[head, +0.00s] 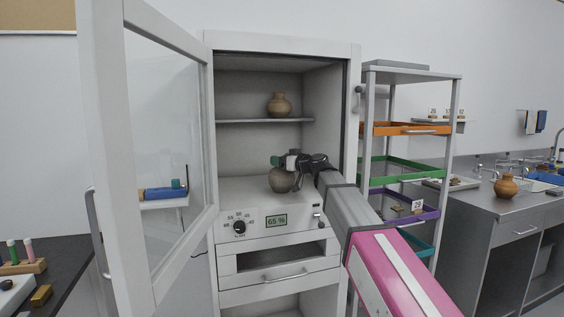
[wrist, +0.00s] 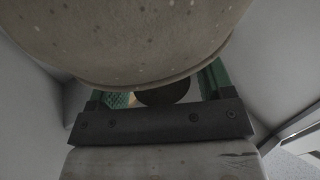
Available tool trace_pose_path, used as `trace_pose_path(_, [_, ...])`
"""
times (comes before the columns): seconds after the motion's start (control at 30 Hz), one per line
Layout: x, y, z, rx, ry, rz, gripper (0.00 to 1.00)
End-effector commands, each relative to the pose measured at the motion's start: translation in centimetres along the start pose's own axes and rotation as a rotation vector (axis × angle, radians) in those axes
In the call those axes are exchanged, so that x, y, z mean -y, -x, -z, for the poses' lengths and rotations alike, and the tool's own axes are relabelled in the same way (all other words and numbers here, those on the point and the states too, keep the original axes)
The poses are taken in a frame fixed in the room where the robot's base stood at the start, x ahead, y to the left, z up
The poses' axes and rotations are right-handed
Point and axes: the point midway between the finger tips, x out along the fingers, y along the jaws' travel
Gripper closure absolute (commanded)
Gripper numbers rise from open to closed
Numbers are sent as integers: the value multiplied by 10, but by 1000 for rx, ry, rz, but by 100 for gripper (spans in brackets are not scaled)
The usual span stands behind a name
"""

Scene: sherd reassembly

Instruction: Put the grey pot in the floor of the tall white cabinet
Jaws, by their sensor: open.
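The grey pot (head: 283,181) stands upright on the floor (head: 255,205) of the tall white cabinet (head: 354,110), in its lower compartment. My gripper (head: 284,161) reaches in from the right, with its green-tipped fingers at the pot's neck and rim. It is open; whether a finger still touches the pot I cannot tell. In the wrist view a speckled grey-beige surface, apparently the pot (wrist: 130,45), fills the top, very close, and hides most of the fingers. The pot's base contact is seen only from the front.
The cabinet's glass door (head: 212,140) stands open at the left. A tan pot (head: 279,104) sits on the shelf (head: 265,121) above my gripper. A rack with coloured trays (head: 405,128) stands close at the right. Cabinet floor left of the pot is clear.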

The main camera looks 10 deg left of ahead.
Motion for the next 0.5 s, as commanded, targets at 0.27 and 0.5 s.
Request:
trace_pose_path(0.27, [2,48,-1,-1,0,-2,26])
trace_pose_path(0.5, [2,93,-1,0,0,-2,26])
